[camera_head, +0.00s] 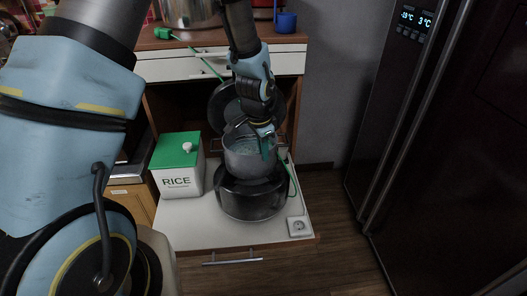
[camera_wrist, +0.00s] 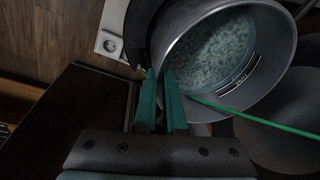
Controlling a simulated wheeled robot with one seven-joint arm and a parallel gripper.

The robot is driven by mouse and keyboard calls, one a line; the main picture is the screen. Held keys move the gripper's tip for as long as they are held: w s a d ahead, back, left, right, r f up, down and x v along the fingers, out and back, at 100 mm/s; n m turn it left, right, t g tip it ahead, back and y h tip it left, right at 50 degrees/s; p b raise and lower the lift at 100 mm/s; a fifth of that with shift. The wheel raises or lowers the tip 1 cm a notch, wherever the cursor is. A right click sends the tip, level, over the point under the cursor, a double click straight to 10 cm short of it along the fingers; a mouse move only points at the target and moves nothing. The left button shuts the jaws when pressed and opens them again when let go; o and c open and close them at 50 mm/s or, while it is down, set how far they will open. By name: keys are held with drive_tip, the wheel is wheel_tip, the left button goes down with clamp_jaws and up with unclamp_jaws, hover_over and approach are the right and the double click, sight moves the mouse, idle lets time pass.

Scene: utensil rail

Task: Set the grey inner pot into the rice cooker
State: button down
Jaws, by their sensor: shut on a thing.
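The grey inner pot (camera_head: 243,163) is over the black rice cooker (camera_head: 250,204), its walls largely above the cooker's body. I cannot tell whether its base is inside the opening. The cooker's round lid (camera_head: 222,99) stands open behind. My gripper (camera_head: 265,131) is shut on the pot's rim at the upper right. In the wrist view, the green fingers (camera_wrist: 162,80) pinch the near wall of the pot (camera_wrist: 190,45), which holds pale, grain-like contents. The pot hides the cooker's opening.
A white rice box (camera_head: 181,182) with a green lid stands left of the cooker on the white pull-out shelf (camera_head: 205,235). A socket (camera_head: 298,226) is at the shelf's right front corner. A green cord (camera_wrist: 260,120) runs by the pot. A dark fridge (camera_head: 440,150) stands right.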

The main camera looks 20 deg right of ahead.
sight(263, 176)
drive_tip(key=shift+f+t+b, duration=0.15)
drive_tip(key=shift+t+b, duration=0.15)
drive_tip(key=shift+b, duration=0.6)
idle(1.2)
drive_tip(key=shift+f, duration=0.25)
drive_tip(key=shift+s+a+f+b+x, duration=0.1)
drive_tip(key=shift+s+a+b+x, duration=0.15)
drive_tip(key=shift+b+x, duration=1.25)
drive_tip(key=shift+s+a+f+b+x, duration=0.1)
drive_tip(key=shift+s+a+b+x, duration=0.15)
drive_tip(key=shift+b+x, duration=1.3)
drive_tip(key=shift+s+a+f+b+x, duration=0.1)
drive_tip(key=shift+s+a+b+x, duration=0.15)
drive_tip(key=shift+b+x, duration=1.25)
drive_tip(key=c, duration=1)
unclamp_jaws()
drive_tip(key=shift+d+f+p, duration=0.1)
drive_tip(key=shift+f+p, duration=0.35)
drive_tip(key=shift+p, duration=0.2)
drive_tip(key=shift+o, duration=0.5)
drive_tip(key=shift+s, duration=0.1)
drive_tip(key=shift+s+f, duration=0.15)
drive_tip(key=shift+f, duration=0.05)
drive_tip(key=shift+r, duration=0.1)
drive_tip(key=v, duration=1.1)
drive_tip(key=shift+w+d, duration=0.1)
drive_tip(key=shift+w, duration=0.15)
